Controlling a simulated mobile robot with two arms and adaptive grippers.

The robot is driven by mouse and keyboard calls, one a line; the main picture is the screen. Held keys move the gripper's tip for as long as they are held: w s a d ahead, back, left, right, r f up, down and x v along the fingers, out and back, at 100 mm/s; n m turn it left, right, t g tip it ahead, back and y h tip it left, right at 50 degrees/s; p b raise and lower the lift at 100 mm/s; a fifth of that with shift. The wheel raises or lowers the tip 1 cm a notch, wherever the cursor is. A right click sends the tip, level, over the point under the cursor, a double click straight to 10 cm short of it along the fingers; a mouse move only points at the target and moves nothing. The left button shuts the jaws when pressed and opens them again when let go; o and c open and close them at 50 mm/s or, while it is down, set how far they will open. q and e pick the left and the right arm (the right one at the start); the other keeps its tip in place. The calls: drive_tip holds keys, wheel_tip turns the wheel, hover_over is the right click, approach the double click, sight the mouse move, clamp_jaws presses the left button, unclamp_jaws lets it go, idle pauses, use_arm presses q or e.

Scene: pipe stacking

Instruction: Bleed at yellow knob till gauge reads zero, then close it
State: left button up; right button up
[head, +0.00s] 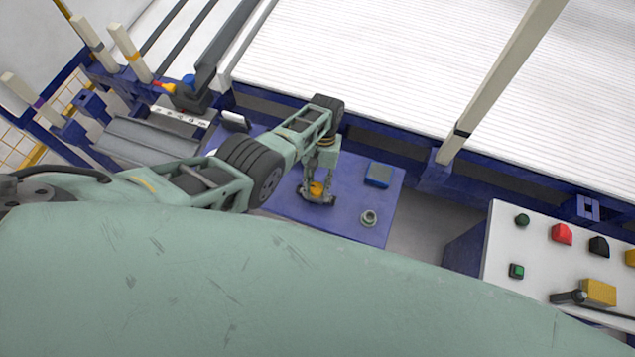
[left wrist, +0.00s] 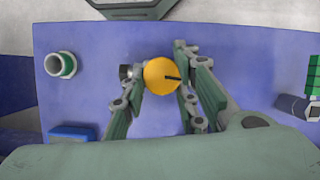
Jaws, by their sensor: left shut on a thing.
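The yellow knob (left wrist: 162,76) sits on the blue panel (left wrist: 90,30), with a dark pointer mark reaching from its middle toward the right in the left wrist view. My left gripper (left wrist: 160,85) is shut on the knob, one finger on each side. In the head view my left gripper (head: 317,196) is at the blue panel, with the yellow knob (head: 316,188) partly hidden between its fingers. A gauge face is not readable in either view. My right gripper is not in view.
A grey-green ring fitting (head: 369,218) and a blue block (head: 378,174) are on the panel beside the gripper. A white control box (head: 540,260) with coloured buttons stands at the right. White corrugated sheeting (head: 400,60) and upright posts lie behind the panel.

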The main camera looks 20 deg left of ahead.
use_arm(q)
drive_tip(key=shift+d, duration=0.45)
drive_tip(key=o, duration=1)
drive_tip(key=shift+c, duration=0.2)
drive_tip(key=shift+a, duration=0.15)
drive_tip(key=v, duration=1.2)
